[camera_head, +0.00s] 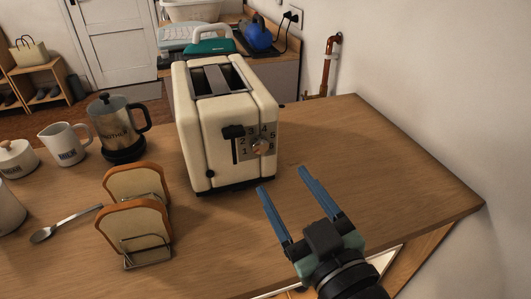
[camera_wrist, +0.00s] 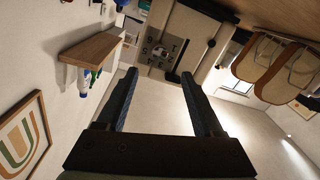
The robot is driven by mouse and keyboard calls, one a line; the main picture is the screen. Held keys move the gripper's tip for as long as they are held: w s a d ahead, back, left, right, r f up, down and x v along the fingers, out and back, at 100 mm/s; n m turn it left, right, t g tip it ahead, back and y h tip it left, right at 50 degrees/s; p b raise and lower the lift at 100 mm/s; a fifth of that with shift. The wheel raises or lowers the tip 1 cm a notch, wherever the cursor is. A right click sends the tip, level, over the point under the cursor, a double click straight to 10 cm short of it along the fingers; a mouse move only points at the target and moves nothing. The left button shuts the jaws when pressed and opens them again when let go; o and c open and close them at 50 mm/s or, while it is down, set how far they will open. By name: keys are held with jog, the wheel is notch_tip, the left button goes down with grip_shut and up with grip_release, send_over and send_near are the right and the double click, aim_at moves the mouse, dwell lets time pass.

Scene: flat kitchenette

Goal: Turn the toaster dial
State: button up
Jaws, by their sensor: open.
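The cream toaster (camera_head: 200,140) stands on the wooden counter, its front toward my side. Its round dial (camera_head: 260,146) sits on a numbered plate at the lower right of that front, with a dark lever (camera_head: 233,131) to its left. My gripper (camera_head: 283,178) is open and empty, its two blue fingers pointing toward the toaster front. The fingertips are a little below and to the right of the dial, apart from it. In the wrist view the toaster (camera_wrist: 192,38) appears rotated beyond the fingertips (camera_wrist: 160,73), with the numbered plate (camera_wrist: 160,48) roughly between them; the dial's setting is unclear.
Two bread slices in wire racks (camera_head: 135,222) stand left of my gripper.

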aim_at(261, 147)
jog(key=p+x, duration=0.1)
jog(key=x, duration=0.7)
jog(key=shift+w+a, duration=0.1)
jog(key=shift+w, duration=0.3)
grip_shut()
